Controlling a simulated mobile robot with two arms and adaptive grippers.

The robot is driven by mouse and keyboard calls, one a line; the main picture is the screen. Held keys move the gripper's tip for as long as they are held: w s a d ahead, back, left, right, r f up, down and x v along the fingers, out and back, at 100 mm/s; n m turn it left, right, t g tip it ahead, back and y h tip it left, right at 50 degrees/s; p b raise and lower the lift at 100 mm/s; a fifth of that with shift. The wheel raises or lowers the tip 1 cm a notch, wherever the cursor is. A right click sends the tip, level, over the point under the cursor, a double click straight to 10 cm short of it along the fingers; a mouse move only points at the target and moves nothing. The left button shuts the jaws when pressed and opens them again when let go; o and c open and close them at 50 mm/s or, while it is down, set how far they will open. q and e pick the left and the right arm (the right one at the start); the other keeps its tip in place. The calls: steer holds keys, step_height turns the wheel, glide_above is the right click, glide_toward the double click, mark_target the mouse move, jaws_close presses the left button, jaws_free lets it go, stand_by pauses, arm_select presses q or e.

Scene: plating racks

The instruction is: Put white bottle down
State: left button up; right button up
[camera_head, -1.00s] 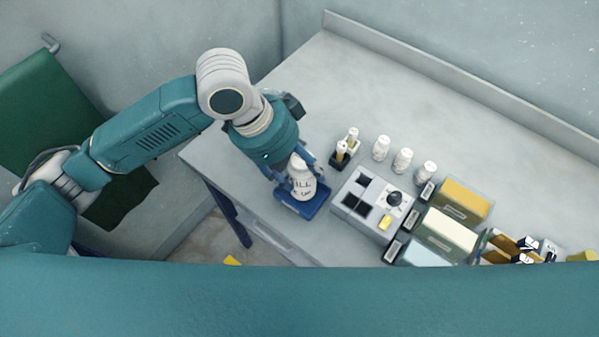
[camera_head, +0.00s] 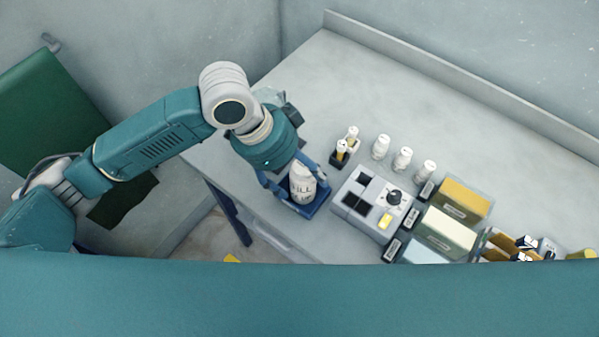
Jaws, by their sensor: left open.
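Whether a finger touches the bottle I cannot tell. My right gripper does not show.
Colored boxes (camera_head: 462,201) stand farther right. The table's back is clear.

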arm_select(q)
steer(key=b+v, duration=0.1)
steer(key=v, duration=1)
steer(key=shift+r, duration=0.2)
steer(key=shift+a, duration=0.1)
